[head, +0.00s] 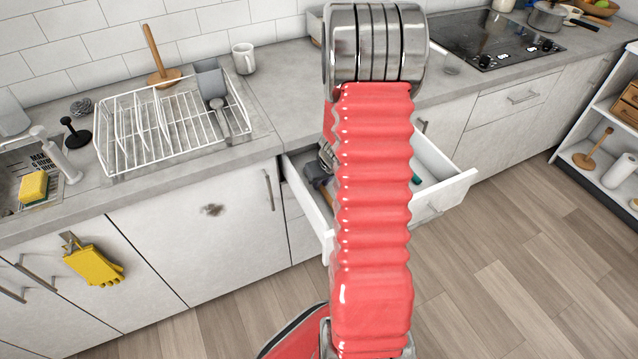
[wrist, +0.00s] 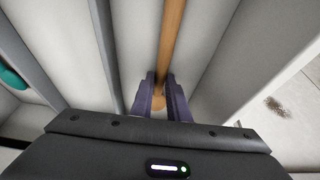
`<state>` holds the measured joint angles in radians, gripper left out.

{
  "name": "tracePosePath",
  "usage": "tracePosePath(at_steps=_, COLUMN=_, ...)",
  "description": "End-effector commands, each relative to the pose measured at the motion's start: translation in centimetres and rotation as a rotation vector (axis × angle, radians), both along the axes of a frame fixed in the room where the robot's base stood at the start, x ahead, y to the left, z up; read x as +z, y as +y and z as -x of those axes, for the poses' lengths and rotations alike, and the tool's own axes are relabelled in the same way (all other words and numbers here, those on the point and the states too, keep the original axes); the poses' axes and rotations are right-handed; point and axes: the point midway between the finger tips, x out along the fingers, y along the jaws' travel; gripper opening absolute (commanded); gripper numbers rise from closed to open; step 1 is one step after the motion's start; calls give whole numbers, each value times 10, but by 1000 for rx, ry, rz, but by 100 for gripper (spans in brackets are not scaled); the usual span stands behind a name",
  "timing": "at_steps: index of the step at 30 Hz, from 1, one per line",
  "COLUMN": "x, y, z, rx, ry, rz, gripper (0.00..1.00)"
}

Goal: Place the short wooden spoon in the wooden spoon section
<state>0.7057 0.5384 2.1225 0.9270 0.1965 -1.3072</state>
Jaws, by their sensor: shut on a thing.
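In the wrist view, my gripper (wrist: 159,82) has its purple fingers shut on the wooden spoon (wrist: 170,40), gripping its thin handle near a rounded end. The spoon runs away from me, low in a white drawer section between a grey divider (wrist: 106,45) and the drawer's side wall. I cannot tell whether it touches the drawer floor. The spoon's far end is out of frame. In the head view, the open drawer (head: 447,190) is largely hidden behind my red arm. My dark gripper (head: 318,174) shows in its left part, beside a short piece of wooden handle (head: 326,194).
Another divider (wrist: 32,55) and a teal item (wrist: 12,76) lie left in the wrist view. The floor right of the drawer is clear.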

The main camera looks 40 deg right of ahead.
Motion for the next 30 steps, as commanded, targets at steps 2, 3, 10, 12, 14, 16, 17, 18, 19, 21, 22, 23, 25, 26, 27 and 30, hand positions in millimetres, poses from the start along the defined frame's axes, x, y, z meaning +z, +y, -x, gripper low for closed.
tracePosePath(at_steps=2, x=-1, y=0, z=0, rx=0, ry=0, rz=1, gripper=0)
tracePosePath(at_steps=3, x=-1, y=0, z=0, rx=0, ry=0, rz=1, gripper=0)
tracePosePath(at_steps=10, x=-1, y=0, z=0, rx=0, ry=0, rz=1, gripper=0)
tracePosePath(at_steps=12, x=-2, y=0, z=0, rx=1, ry=0, rz=0, gripper=0)
tracePosePath(at_steps=14, x=-2, y=0, z=0, rx=1, ry=-1, rz=2, gripper=18)
tracePosePath(at_steps=16, x=-2, y=0, z=0, rx=1, ry=-1, rz=2, gripper=22)
tracePosePath(at_steps=17, x=-2, y=0, z=0, rx=1, ry=-1, rz=2, gripper=25)
tracePosePath(at_steps=18, x=-2, y=0, z=0, rx=1, ry=-1, rz=2, gripper=27)
tracePosePath(at_steps=19, x=-2, y=0, z=0, rx=1, ry=-1, rz=2, gripper=30)
tracePosePath(at_steps=21, x=-2, y=0, z=0, rx=1, ry=-1, rz=2, gripper=34)
tracePosePath(at_steps=22, x=-2, y=0, z=0, rx=1, ry=-1, rz=1, gripper=34)
tracePosePath(at_steps=23, x=-2, y=0, z=0, rx=1, ry=-1, rz=1, gripper=34)
tracePosePath(at_steps=25, x=-2, y=0, z=0, rx=1, ry=-1, rz=1, gripper=34)
tracePosePath(at_steps=26, x=-2, y=0, z=0, rx=1, ry=-1, rz=1, gripper=34)
tracePosePath(at_steps=27, x=-2, y=0, z=0, rx=1, ry=-1, rz=1, gripper=34)
tracePosePath(at_steps=30, x=-2, y=0, z=0, rx=1, ry=-1, rz=2, gripper=34)
